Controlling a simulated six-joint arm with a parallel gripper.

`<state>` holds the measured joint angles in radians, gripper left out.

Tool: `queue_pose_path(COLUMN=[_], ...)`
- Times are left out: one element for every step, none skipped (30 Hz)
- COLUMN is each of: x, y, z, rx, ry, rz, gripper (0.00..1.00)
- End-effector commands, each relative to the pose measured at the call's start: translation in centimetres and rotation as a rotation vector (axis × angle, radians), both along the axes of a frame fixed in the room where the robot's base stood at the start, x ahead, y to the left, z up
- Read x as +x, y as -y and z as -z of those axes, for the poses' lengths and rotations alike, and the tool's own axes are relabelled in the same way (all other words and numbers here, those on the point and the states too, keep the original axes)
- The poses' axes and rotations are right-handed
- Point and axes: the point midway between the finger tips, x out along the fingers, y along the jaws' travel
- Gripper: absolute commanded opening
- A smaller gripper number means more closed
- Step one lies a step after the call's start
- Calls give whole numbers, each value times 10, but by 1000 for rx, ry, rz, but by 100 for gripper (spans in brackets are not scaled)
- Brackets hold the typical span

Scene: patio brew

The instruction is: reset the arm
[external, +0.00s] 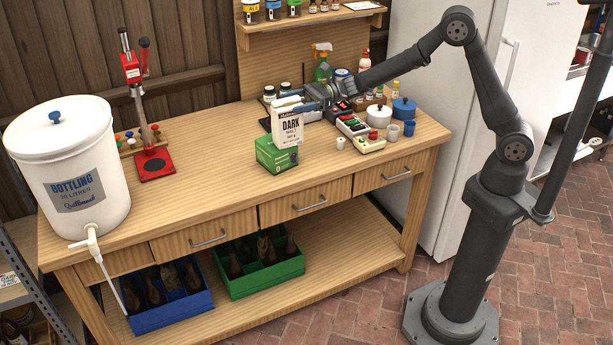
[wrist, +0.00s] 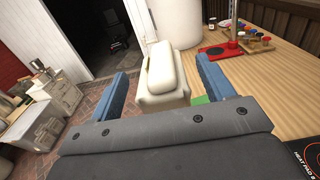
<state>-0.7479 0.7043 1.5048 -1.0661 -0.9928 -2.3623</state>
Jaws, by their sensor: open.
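My gripper (external: 300,103) is over the back right part of the workbench, at the far end of my arm. In the wrist view my gripper (wrist: 162,72) is open, with its two blue fingers apart. A cream-white pack labelled DARK (external: 287,130) stands upright on a green box (external: 268,154), close in front of my gripper. In the wrist view the pack (wrist: 165,75) shows between the fingers, with visible gaps at both sides. How far it reaches between the fingertips I cannot tell.
A bottling bucket (external: 110,150) and red bottle capper (external: 155,165) are at left on the workbench (external: 215,140). Bottle crates (external: 262,285) sit below. The bench's middle is clear.

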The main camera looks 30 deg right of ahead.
Motion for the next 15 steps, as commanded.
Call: queue_pose_path(x=[-1, -1, -1, -1, 0, 0, 0, 0, 0, 0, 0, 4, 7, 9, 12], y=[-12, -18, -26, -32, -32, -30, -30, -30, -30, -30, -29, -22, -17, -12, -5], z=[1, 1, 1, 1, 5, -11, -17, -23, -32, -38, -43, -47, -50, -52, -57], rx=[1, 1, 1, 1, -1, 5, 4, 3, 4, 4, 4, 3, 2, 1, 2], ry=[0, -1, -1, -1, -3, 3, 4, 4, 4, 3, 4, 1, 2, 1, 0], rz=[-3, -3, -2, -2, -1, 0, 0, 1, 1, 0, 0, 4, 4, 4, 5], gripper=[74, 74, 74, 74, 74, 74, 74, 74, 74, 74, 74, 74, 74, 74, 74])
